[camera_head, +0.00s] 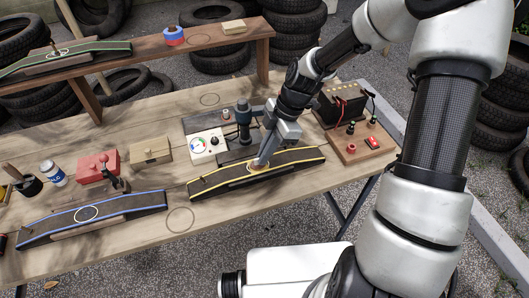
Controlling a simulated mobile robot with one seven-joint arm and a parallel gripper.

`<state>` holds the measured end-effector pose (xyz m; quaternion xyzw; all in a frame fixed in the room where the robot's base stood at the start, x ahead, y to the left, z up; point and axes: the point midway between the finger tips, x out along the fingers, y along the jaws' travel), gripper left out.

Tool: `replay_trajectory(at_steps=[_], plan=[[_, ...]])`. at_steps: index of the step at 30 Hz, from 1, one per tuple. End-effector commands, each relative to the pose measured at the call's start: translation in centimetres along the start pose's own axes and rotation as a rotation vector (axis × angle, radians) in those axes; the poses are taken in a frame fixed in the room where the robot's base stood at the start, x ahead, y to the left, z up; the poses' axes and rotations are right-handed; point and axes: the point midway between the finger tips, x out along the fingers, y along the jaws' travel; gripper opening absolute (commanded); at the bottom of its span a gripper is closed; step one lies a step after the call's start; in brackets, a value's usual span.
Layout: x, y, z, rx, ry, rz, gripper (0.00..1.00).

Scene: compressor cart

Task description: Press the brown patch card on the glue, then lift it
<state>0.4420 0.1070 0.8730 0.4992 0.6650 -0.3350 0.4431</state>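My gripper (262,160) points down at the middle of a black strip with yellow edging (215,184) on the wooden table. Its fingertips are inside or just above a pale ring marked on that strip. A small brownish patch shows at the fingertips; it may be the brown patch card, but it is too small to be sure. I cannot tell whether it touches the strip or whether the fingers grip it. Any glue inside the ring is hidden or too small to make out.
A blue-edged strip (120,207) lies at the left, a green-edged strip (95,50) on the raised shelf. A gauge box (206,147) and dark pump stand just behind my gripper. A battery board (372,148) is at the right. The table's front middle is clear.

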Motion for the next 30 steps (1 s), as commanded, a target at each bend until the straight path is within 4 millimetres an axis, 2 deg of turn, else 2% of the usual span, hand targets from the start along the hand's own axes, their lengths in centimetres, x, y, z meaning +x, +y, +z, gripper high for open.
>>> replay_trajectory(at_steps=[30], plan=[[0.62, -0.01, 0.26, 0.000, 0.000, 0.000, 0.00]])
